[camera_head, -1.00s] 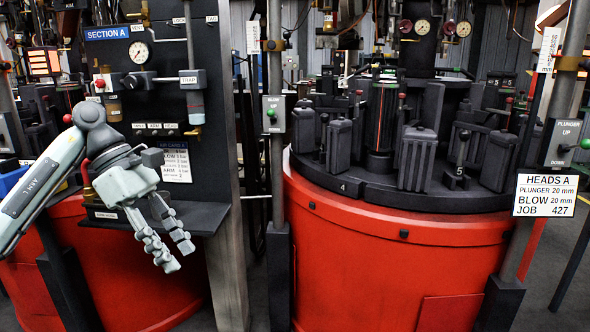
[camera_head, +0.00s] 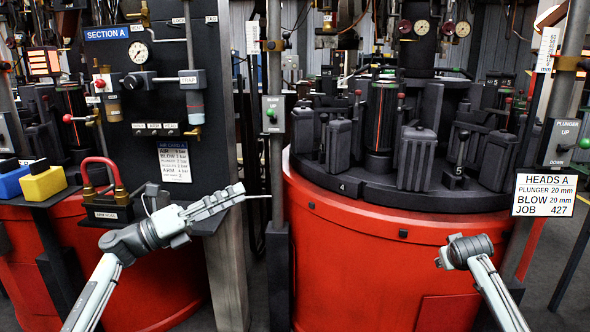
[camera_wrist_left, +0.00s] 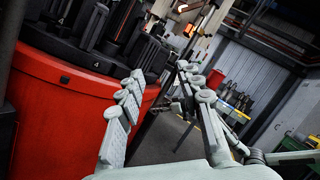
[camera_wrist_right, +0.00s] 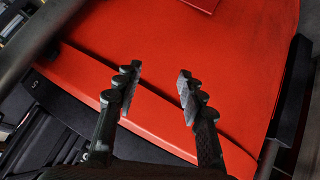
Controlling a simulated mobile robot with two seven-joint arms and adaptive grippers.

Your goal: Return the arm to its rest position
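My left gripper (camera_head: 215,203) is in front of the Section A panel's lower shelf in the head view, pointing right, with nothing in it. In the left wrist view its two fingers (camera_wrist_left: 165,95) stand apart with empty space between them. My right arm (camera_head: 478,265) comes in at the lower right of the head view, in front of the red drum; its fingers are hidden there. In the right wrist view the right gripper (camera_wrist_right: 155,95) has its fingers apart, with only the red drum behind them.
The red drum (camera_head: 380,270) with the dark moulds fills the centre and right. Blue (camera_head: 12,182) and yellow (camera_head: 43,184) blocks sit further left. A post (camera_head: 276,170) stands between panel and drum.

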